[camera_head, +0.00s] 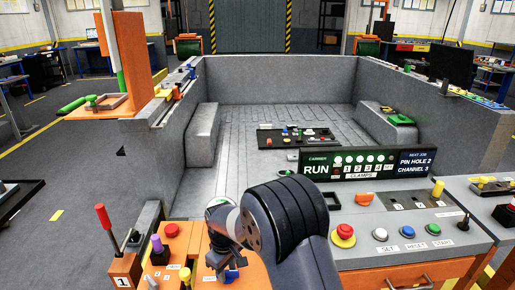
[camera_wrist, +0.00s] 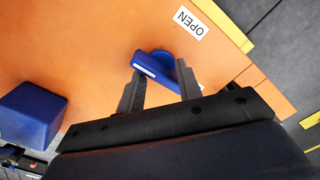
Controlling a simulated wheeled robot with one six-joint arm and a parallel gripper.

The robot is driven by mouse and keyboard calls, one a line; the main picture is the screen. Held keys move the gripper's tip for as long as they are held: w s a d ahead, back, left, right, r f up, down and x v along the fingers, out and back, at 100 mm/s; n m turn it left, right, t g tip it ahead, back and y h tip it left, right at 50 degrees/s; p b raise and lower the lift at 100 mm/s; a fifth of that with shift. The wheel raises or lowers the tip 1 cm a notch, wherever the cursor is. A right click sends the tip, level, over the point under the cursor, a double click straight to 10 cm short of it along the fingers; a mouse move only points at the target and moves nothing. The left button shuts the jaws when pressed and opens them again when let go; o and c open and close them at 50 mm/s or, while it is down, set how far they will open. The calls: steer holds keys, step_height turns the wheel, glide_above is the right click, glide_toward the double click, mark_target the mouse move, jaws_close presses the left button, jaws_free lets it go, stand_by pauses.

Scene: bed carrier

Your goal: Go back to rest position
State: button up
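My arm reaches down over the orange panel at the lower middle of the head view, with my gripper (camera_head: 217,262) just above it. In the wrist view my gripper (camera_wrist: 160,72) has its two fingers apart. A blue turn handle (camera_wrist: 160,66) on the orange panel (camera_wrist: 90,45) shows between and beyond the fingertips, lying at a slant. I cannot tell whether the fingers touch it. An OPEN label (camera_wrist: 188,22) is beside the handle. The blue handle also shows in the head view (camera_head: 231,275), partly below my gripper.
A blue block (camera_wrist: 30,113) stands left of the fingers in the wrist view. A red lever (camera_head: 104,216), a purple-topped post (camera_head: 157,246) and a red button (camera_head: 172,230) stand left of my gripper. A red mushroom button (camera_head: 344,233) is to the right. A RUN display (camera_head: 318,170) stands behind.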

steer(key=shift+m, duration=0.8)
